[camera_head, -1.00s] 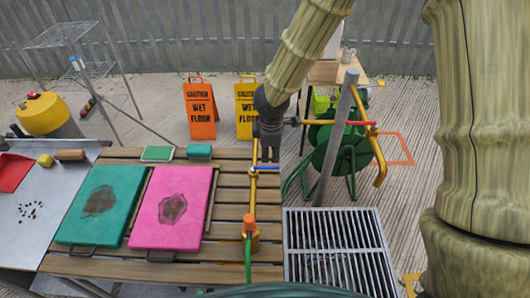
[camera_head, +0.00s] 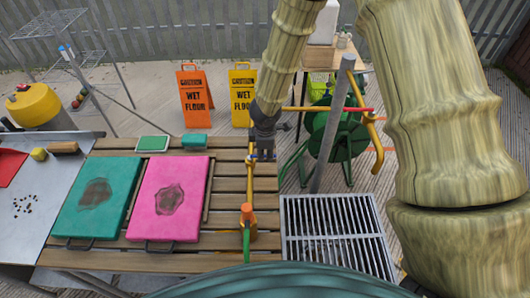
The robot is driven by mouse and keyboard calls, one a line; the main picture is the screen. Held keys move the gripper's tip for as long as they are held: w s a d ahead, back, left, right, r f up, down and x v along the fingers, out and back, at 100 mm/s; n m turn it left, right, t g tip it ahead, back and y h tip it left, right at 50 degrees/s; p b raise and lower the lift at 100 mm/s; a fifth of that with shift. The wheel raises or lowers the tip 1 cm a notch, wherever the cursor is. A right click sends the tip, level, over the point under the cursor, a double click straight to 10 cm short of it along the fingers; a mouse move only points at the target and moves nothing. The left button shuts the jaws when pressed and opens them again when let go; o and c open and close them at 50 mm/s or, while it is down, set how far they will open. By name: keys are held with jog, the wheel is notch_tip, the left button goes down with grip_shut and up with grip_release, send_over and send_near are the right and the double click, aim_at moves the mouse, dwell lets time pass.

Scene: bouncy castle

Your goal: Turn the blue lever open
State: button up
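The blue lever (camera_head: 257,157) sits on the upright yellow pipe (camera_head: 250,178) at the right end of the slatted table. Only a short stretch of blue shows; my gripper hides the rest. My gripper (camera_head: 267,154) is dark and points down at the lever, just right of the yellow pipe. Its fingertips overlap the lever in the picture; whether they touch it is unclear. The finger gap is too small and hidden to read. A red lever (camera_head: 358,109) is on the yellow pipework to the right, by a grey post.
The slatted table (camera_head: 230,200) carries a green board (camera_head: 75,215) and a pink board (camera_head: 150,220). An orange-capped hose fitting (camera_head: 247,215) stands below the pipe. A grey post (camera_head: 332,130), green hose reel (camera_head: 330,125) and floor grate (camera_head: 335,235) are to the right. Wet floor signs (camera_head: 197,97) stand behind.

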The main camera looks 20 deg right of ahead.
jog(key=shift+w+f, duration=0.15)
jog(key=shift+f, duration=0.2)
grip_shut()
